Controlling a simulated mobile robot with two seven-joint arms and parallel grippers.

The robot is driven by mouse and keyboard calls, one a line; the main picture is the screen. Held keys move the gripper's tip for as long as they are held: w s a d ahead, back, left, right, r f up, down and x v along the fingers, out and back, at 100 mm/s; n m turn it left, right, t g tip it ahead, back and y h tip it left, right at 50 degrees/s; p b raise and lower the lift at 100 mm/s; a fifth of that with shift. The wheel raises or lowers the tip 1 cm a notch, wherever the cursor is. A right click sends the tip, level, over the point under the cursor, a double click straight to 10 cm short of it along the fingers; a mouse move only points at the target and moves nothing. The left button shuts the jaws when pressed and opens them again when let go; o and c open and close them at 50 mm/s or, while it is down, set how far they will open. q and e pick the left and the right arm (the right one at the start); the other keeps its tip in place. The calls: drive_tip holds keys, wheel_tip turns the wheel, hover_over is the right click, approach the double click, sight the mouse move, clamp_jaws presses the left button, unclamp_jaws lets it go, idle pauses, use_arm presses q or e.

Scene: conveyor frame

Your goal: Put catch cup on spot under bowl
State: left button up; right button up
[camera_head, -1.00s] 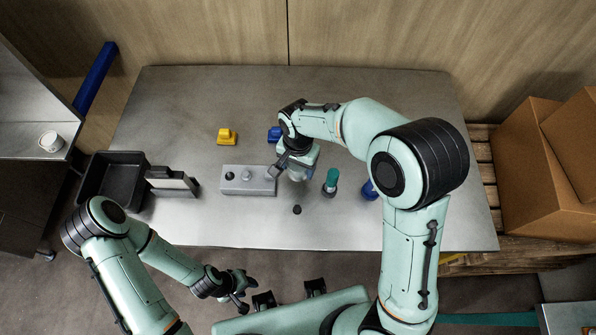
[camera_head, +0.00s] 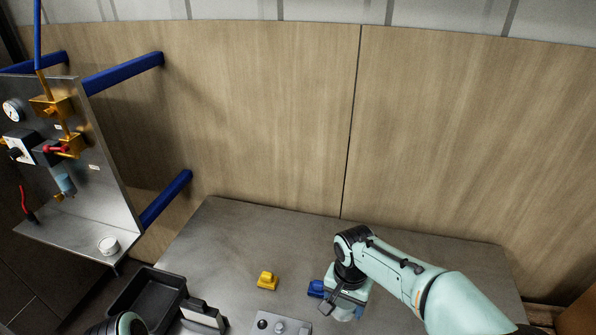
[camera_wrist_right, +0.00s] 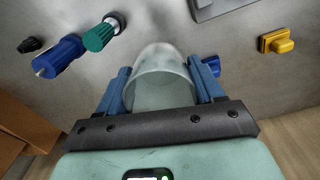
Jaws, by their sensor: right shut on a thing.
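The catch cup appears to be the clear, frosted cup (camera_wrist_right: 162,82) in the right wrist view. My right gripper (camera_wrist_right: 162,92) is shut on it, with a blue finger on each side. In the head view, my right gripper (camera_head: 345,308) is over the steel table, right of the blue block. A small bluish clear bowl (camera_head: 64,184) hangs on the upright panel at the left, with a brass fitting below it. A shelf (camera_head: 75,240) runs under the panel; I cannot make out a marked spot there.
A white round piece (camera_head: 108,246) sits on the shelf's right part. Blue bars (camera_head: 165,199) flank the panel.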

sight(355, 330)
drive_tip(key=d+f+n, duration=0.2)
drive_tip(key=f, duration=0.2)
drive_tip(key=w+d+f+n, duration=0.1)
drive_tip(key=f, duration=0.3)
drive_tip(key=w+d+f+n, duration=0.1)
drive_tip(key=d+f+n, duration=0.1)
drive_tip(key=f, duration=0.2)
drive_tip(key=shift+w+d+f+n, duration=0.1)
drive_tip(key=shift+d+f+n, duration=0.2)
drive_tip(key=shift+f, duration=0.1)
drive_tip(key=shift+r, duration=0.1)
